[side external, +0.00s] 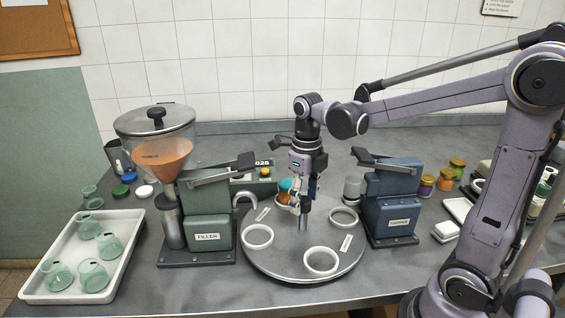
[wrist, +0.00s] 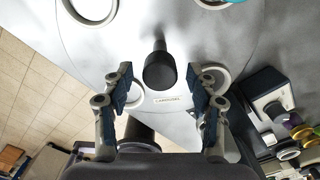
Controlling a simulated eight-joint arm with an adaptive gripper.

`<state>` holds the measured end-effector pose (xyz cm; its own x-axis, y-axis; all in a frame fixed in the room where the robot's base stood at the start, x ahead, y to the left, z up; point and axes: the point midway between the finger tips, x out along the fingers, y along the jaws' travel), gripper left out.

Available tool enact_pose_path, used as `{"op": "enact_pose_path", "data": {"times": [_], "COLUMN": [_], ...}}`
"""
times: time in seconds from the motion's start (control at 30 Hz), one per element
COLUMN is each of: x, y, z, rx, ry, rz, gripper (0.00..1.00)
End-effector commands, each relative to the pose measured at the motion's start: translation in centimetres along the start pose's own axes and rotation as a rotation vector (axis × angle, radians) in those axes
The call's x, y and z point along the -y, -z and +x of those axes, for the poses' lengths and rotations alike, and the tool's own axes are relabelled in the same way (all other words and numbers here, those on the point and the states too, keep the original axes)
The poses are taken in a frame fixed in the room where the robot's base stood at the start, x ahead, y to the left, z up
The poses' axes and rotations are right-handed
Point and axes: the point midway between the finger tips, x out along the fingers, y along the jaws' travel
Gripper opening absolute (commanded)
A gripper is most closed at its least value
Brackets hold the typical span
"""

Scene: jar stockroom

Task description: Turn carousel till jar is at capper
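The grey round carousel (side external: 290,265) has white ring seats and a dark upright knob (wrist: 159,70) standing on it. My gripper (side external: 303,192) is low over the carousel, pointing down. In the wrist view my gripper (wrist: 160,82) is open, its fingers apart on either side of the knob with gaps showing. A jar (side external: 283,198) with orange contents and a teal top sits at the carousel's back, partly hidden behind my gripper. A teal edge shows at the wrist view's top. The blue capper (side external: 391,216) stands right of the carousel.
The green filler (side external: 207,232) with its orange-filled hopper stands to the left. A white tray (side external: 132,250) of empty green jars is at far left. Several colourful jars (side external: 446,178) stand behind the capper. Visible front ring seats (side external: 321,262) are empty.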

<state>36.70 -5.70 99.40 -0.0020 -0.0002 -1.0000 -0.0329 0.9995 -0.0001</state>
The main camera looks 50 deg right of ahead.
Motion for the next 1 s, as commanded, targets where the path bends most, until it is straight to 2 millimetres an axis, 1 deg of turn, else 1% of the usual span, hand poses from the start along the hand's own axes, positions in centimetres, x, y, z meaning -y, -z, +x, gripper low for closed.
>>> {"op": "enact_pose_path", "data": {"times": [0.23,0.37,0.47,0.8,1.0], "x": [0.0,0.0,0.0,0.0,0.0], "y": [-0.1,-0.1,-0.1,-0.1,-0.1], "z": [-0.2,-1.0,-2.2,-7.8,-10.5], "rx": [0.002,0.002,0.002,0.001,0.001], "ry": [0.0,0.0,0.0,0.0,0.0], "rz": [0.0,0.0,0.0,0.0,0.0], "gripper": [0.58,0.58,0.58,0.58,0.58]}}
